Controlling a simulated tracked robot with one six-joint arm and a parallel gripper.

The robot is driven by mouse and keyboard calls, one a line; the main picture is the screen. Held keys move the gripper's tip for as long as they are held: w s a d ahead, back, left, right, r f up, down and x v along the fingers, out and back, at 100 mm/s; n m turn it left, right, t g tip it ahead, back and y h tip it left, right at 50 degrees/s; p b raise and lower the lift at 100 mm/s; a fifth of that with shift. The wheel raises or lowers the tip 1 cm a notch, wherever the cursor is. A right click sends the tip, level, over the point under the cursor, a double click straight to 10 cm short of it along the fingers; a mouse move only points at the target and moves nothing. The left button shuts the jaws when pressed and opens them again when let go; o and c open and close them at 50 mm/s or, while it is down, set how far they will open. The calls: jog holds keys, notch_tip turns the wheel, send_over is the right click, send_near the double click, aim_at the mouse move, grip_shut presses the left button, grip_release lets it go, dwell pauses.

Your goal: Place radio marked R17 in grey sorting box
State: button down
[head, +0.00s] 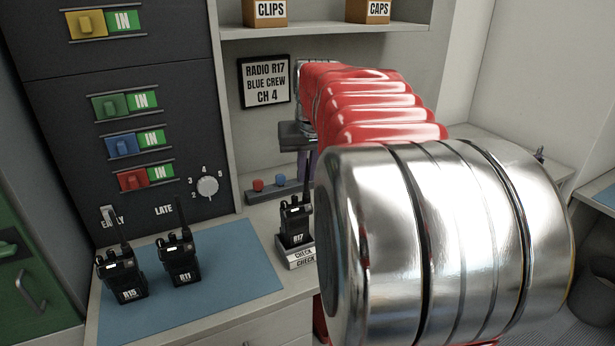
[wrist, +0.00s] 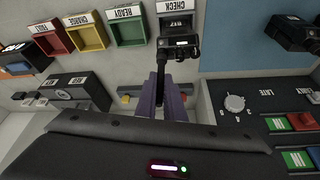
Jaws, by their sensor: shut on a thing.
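The radio marked R17 (head: 296,222) is black and stands upright at a light grey box labelled CHECK (head: 299,258). In the wrist view the radio (wrist: 182,45) is at the grey CHECK box (wrist: 174,6), with its antenna pointing toward me. My gripper (wrist: 166,103) has purple fingers shut on the antenna. In the head view my red and chrome arm hides most of the gripper. I cannot tell whether the radio's base touches the box floor.
Radios R15 (head: 122,277) and R11 (head: 180,258) stand on a blue mat (head: 230,262) to the left. Red (wrist: 53,38), yellow (wrist: 88,32) and green (wrist: 126,27) boxes line up beside the CHECK box. A sign (head: 265,82) reads Radio R17, Blue Crew, CH 4.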

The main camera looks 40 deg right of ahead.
jog(key=shift+f, duration=0.9)
jog(key=c, duration=1.9)
grip_release()
jog(key=shift+o, duration=0.2)
jog(key=v, duration=1.2)
jog(key=shift+a, duration=0.1)
